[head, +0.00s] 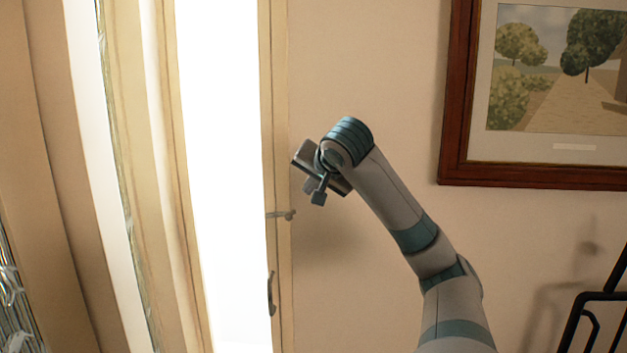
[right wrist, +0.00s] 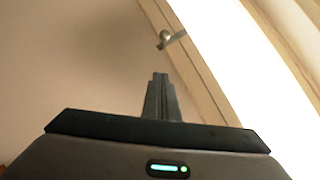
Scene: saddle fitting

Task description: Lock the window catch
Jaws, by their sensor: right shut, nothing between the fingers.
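The window catch (head: 281,214) is a small metal fitting with a rounded knob, on the pale wooden window frame (head: 281,120). In the head view it lies roughly level, with its knob end at the right. It also shows near the top of the right wrist view (right wrist: 171,40), apart from my fingers. My right gripper (head: 315,192) is up and to the right of the catch, in front of the wall. In the right wrist view its fingers (right wrist: 160,76) are together and empty, pointing below and left of the catch. My left gripper is in neither view.
A dark handle (head: 271,294) is lower on the window frame. A framed landscape picture (head: 456,110) hangs on the wall at the right. A black metal frame (head: 592,297) stands at the lower right. The wall around the catch's right side is bare.

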